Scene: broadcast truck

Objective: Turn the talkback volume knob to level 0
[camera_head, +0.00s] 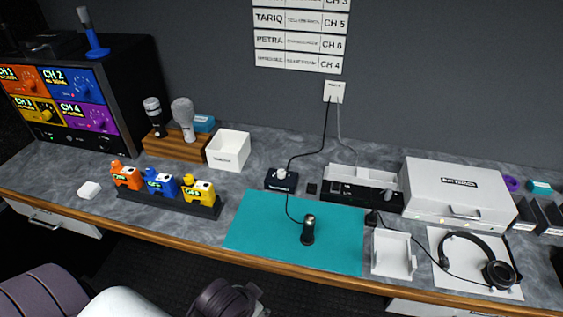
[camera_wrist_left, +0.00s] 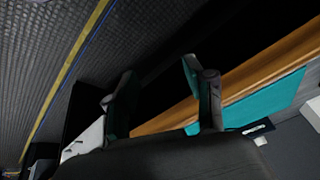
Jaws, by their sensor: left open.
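A small dark box (camera_head: 280,184) with a pale round knob (camera_head: 282,174) on top stands on the desk behind the teal mat; it looks like the talkback volume control. Its markings and the knob's level are too small to read. A small dark box with a pale part (camera_wrist_left: 257,130) shows beyond the mat in the left wrist view and may be the same one. My left gripper (camera_wrist_left: 160,70) is open and empty, apart from the desk's wooden edge. In the head view I cannot make out its fingers. My right gripper is not in view.
The teal mat (camera_head: 255,227) holds a dark upright cylinder (camera_head: 308,230). Cables run behind the knob box to a wall plate (camera_head: 334,91). A white open box (camera_head: 229,150) and a rack of coloured units (camera_head: 169,201) stand left; a white case (camera_head: 460,190) and headset (camera_head: 478,258) right.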

